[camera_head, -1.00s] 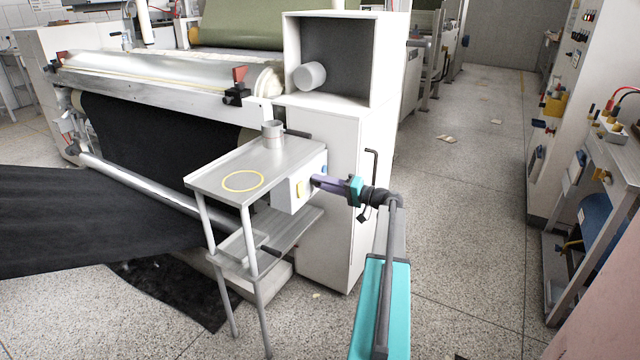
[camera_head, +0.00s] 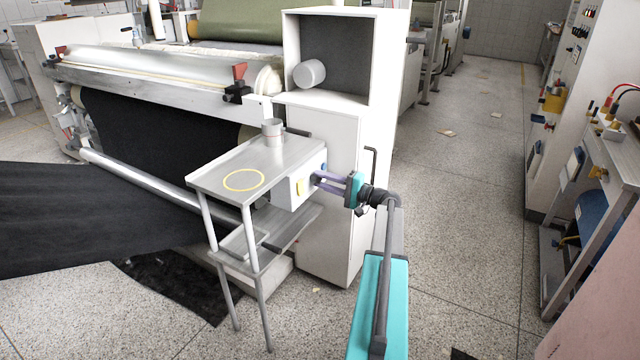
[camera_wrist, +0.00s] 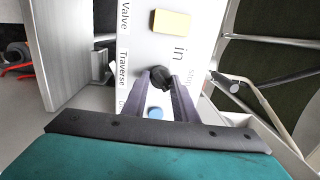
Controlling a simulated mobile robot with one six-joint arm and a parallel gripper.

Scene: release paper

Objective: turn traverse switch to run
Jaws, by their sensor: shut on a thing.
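The switch box (camera_head: 297,190) is a white panel under the right edge of the small metal table. In the wrist view its face (camera_wrist: 138,60) carries the words "Valve" and "Traverse", a yellow block, a dark knob and a blue button (camera_wrist: 155,112). The dark traverse knob (camera_wrist: 161,77) sits between the fingertips of my gripper (camera_wrist: 164,82), which also shows in the head view (camera_head: 317,180). The purple fingers are shut on the knob. The knob's pointer direction is hard to tell, and the "run" label is not clearly readable.
The metal table (camera_head: 225,165) carries a grey cup (camera_head: 272,132) and a yellow ring mark (camera_head: 243,180). Open floor lies to the right.

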